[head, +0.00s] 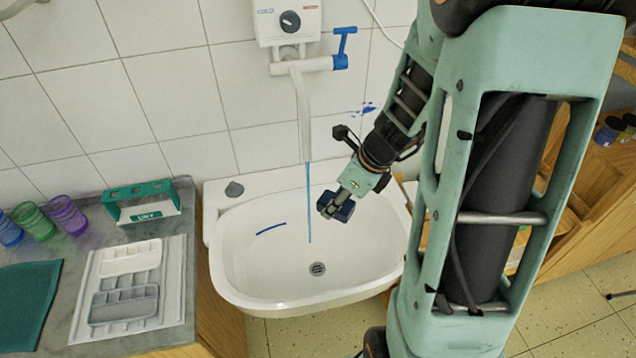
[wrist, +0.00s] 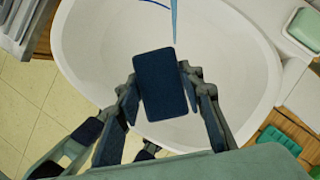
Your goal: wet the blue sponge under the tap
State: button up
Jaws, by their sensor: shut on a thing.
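The blue sponge (wrist: 165,83), a dark rectangular block, is held between the fingers of my gripper (wrist: 170,103). In the head view, the sponge (head: 345,210) and my gripper (head: 333,203) are over the right half of the white basin (head: 232,270). The tap (head: 304,115) has a pale downward spout and a blue handle (head: 341,60). A thin blue water stream (head: 309,200) runs from the spout into the basin, left of the sponge with a gap between. In the wrist view, the stream (wrist: 174,22) shows just beyond the sponge's far edge.
A water heater (head: 288,20) hangs on the tiled wall above the tap. A counter to the left holds colored cups (head: 66,214), a green rack (head: 142,202) and a grey tray (head: 124,305). A green soap (wrist: 305,28) lies right of the basin in the wrist view.

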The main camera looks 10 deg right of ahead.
jog(key=shift+s+d+r+p, duration=0.25)
jog(key=shift+s+r+p, duration=0.3)
jog(key=shift+s+r, duration=0.2)
jog(key=shift+s+d+r+p, duration=0.2)
jog(key=shift+s+r+p, duration=0.4)
jog(key=shift+s, duration=0.2)
jog(key=shift+s+d+r+p, duration=0.25)
jog(key=shift+s+r+p, duration=0.3)
jog(key=shift+s+r, duration=0.2)
jog(key=shift+s+f, duration=0.1)
